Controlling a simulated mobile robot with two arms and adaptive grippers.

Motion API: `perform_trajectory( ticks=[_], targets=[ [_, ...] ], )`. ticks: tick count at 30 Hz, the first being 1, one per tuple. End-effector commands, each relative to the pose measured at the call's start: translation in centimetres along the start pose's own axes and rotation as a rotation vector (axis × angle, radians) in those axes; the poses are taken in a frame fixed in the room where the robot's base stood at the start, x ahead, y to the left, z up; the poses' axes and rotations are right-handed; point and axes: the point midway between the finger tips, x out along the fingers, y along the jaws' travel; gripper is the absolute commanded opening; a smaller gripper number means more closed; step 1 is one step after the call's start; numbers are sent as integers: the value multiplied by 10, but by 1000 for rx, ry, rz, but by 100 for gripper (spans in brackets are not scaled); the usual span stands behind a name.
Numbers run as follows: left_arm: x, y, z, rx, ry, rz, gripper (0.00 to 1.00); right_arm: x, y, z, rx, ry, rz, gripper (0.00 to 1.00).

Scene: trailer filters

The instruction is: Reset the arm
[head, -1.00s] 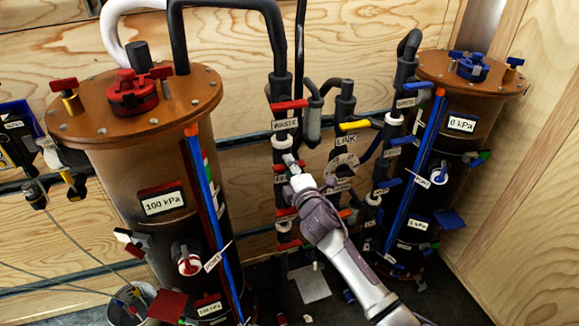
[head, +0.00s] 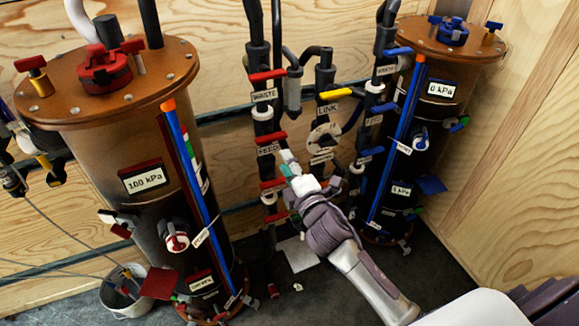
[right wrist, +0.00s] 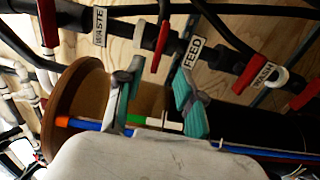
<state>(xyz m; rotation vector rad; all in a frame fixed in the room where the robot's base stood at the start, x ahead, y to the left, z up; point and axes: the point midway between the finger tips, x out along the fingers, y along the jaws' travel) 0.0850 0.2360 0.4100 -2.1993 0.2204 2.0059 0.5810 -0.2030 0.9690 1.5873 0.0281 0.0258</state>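My right gripper (head: 287,163) is in front of the middle pipes in the head view, just below and right of the FEED label (head: 267,149). In the right wrist view its two teal-and-grey fingertips (right wrist: 157,95) are spread apart with nothing between them. The FEED label (right wrist: 192,52) and its red valve handle (right wrist: 160,45) lie beyond the fingers, and I see no contact with them. My left gripper is not in view.
A brown tank (head: 130,95) marked 100 kPa stands left, and another (head: 430,60) marked 0 kPa stands right. Between them are pipes with red, yellow and blue handles, including a LINK valve (head: 335,94). A white bucket (head: 125,300) sits lower left. Wooden walls (head: 530,150) enclose the right side.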

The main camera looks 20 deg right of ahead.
Motion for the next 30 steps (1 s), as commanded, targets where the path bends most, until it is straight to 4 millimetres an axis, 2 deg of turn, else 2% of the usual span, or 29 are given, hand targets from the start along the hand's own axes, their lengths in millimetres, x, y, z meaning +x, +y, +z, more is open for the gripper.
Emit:
perform_trajectory(
  ticks=[5, 20, 23, 25, 29, 30],
  targets=[
    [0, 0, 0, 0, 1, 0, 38, -11, 0, 0, -1, -1, 0, 38],
    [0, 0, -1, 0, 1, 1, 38, -11, -4, 1, 5, -2, -7, 38],
    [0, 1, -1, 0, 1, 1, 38, -11, -29, 3, 40, -7, -57, 38],
    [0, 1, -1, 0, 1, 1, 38, -14, -64, 6, 92, -17, -126, 38],
    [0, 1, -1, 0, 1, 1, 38, -30, -156, 14, 233, -59, -304, 38],
    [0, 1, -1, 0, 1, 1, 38, -39, -185, 16, 284, -78, -362, 38]
  ],
)
